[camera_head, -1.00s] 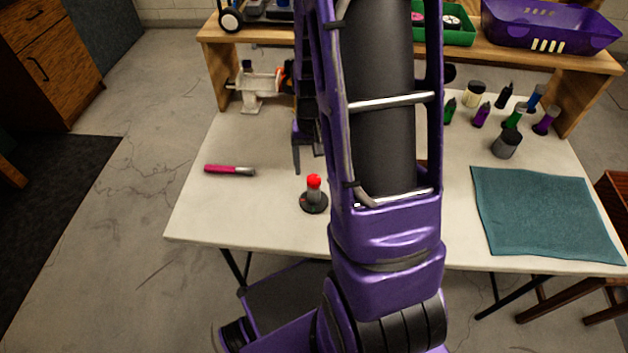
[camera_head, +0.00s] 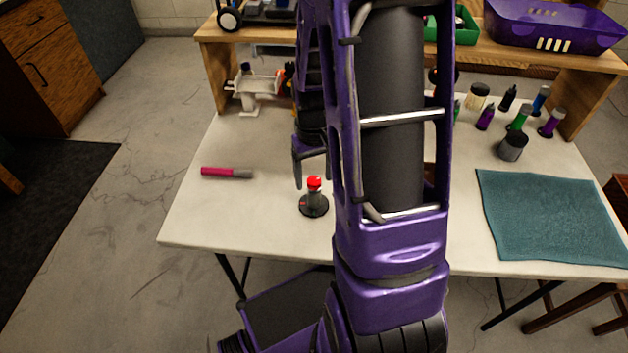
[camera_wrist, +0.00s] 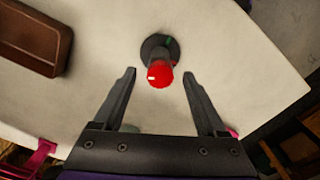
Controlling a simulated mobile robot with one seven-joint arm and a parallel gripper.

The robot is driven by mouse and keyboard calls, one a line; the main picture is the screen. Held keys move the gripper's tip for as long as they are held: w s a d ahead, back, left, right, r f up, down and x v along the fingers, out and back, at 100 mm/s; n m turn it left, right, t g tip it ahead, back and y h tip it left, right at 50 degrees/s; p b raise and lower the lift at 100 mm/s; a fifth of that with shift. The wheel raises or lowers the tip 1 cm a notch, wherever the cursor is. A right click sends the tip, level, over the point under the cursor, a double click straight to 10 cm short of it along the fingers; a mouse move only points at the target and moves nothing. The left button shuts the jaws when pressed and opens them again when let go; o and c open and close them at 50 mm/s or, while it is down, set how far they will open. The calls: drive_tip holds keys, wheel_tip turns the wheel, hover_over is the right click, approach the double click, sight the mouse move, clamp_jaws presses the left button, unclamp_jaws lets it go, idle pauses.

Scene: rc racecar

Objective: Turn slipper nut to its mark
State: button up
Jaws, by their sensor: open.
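The slipper nut is a red knob (camera_head: 314,183) on a short grey post with a round black base (camera_head: 314,206), standing upright on the white table. In the wrist view the red knob (camera_wrist: 160,73) lies just beyond the fingertips, near the middle between them, with a small white mark on its lower left side. A green mark (camera_wrist: 168,42) shows on the black base. My gripper (camera_wrist: 158,75) is open and empty, its two fingers apart and not touching the knob. In the head view my arm hides part of the gripper (camera_head: 312,168).
A pink and grey tool (camera_head: 226,173) lies to the left on the table. Several bottles (camera_head: 518,117) and a dark jar (camera_head: 512,147) stand at the right, behind a teal cloth (camera_head: 550,218). A wooden shelf (camera_head: 590,75) spans the back. A brown tray (camera_wrist: 30,38) shows in the wrist view.

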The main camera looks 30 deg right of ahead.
drive_tip(key=n, duration=0.8)
drive_tip(key=shift+p, duration=0.3)
drive_tip(key=n+p, duration=0.2)
drive_tip(key=n, duration=0.2)
drive_tip(key=shift+r, duration=0.1)
drive_tip(key=n+p, duration=0.1)
drive_tip(key=n, duration=0.1)
drive_tip(key=shift+r+n+p, duration=0.15)
drive_tip(key=shift+n+p, duration=0.15)
drive_tip(key=shift+n, duration=0.1)
drive_tip(key=shift+f+n, duration=0.2)
drive_tip(key=shift+n, duration=0.5)
clamp_jaws()
drive_tip(key=shift+f, duration=0.1)
